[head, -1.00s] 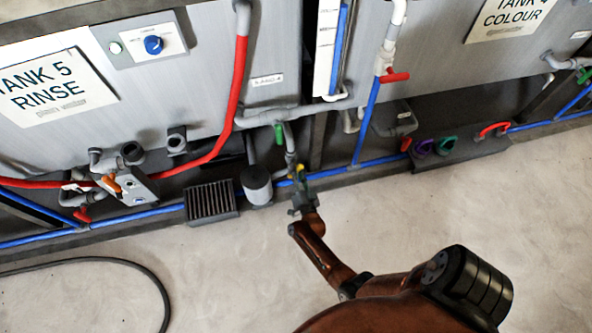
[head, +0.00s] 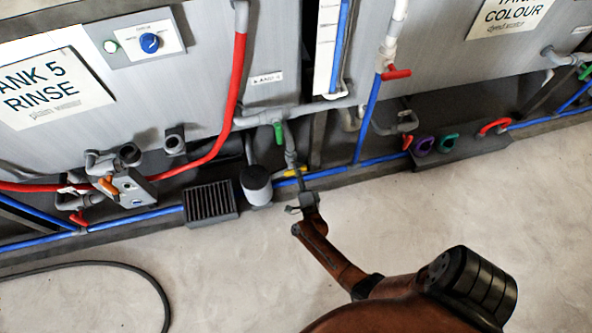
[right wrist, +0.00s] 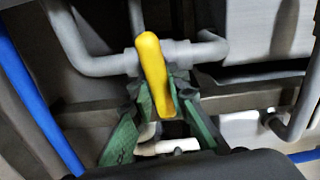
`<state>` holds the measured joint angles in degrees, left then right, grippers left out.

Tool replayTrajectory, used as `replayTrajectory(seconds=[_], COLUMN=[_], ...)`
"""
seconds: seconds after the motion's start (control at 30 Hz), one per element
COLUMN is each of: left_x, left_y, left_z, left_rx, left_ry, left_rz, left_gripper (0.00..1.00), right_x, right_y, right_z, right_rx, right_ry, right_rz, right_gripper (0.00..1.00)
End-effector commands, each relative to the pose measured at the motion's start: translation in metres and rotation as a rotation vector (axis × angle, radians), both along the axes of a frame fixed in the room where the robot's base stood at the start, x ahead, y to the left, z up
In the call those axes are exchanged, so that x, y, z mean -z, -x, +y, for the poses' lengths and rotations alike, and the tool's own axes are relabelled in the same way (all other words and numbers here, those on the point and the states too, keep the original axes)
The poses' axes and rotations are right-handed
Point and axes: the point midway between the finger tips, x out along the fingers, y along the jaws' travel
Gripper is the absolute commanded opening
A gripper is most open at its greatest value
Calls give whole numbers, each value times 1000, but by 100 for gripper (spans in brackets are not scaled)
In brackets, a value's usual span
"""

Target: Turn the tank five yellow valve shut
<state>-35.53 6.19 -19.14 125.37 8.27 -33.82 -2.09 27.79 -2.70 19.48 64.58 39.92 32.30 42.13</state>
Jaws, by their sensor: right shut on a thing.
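The yellow valve handle (head: 294,171) is low on the grey pipe below tank five's right end. In the head view it lies sideways, crosswise to the descending pipe. In the right wrist view the yellow handle (right wrist: 153,68) crosses the grey pipe (right wrist: 100,66). My right gripper (head: 303,186) reaches in from below, and its green-lined fingers (right wrist: 162,98) close around the handle's lower part. My left gripper is out of view.
A green valve handle (head: 279,133) sits just above on the same pipework. A grey-white canister (head: 257,186) and a black grille box (head: 210,203) stand to the left. A blue pipe (head: 340,168) runs along the base. The floor in front is clear except for a black hose (head: 100,264).

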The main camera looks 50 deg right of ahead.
Motion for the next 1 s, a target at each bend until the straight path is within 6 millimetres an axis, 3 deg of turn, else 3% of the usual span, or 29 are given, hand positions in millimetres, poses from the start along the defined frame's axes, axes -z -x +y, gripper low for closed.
replayTrajectory(seconds=[0.3, 0.83, 0.87, 1.0], left_x=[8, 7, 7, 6], left_y=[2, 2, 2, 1], left_z=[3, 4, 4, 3], left_rx=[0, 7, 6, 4], left_ry=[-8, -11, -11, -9], left_rz=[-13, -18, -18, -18], left_gripper=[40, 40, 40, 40], right_x=[3, 3, 3, 3], right_y=[0, 0, 0, 0], right_z=[2, 2, 2, 1], right_rx=[-3, -1, -1, -1], right_ry=[-106, -128, -128, -126], right_rz=[-61, -73, -73, -74], right_gripper=[0, 0, 16, 25])
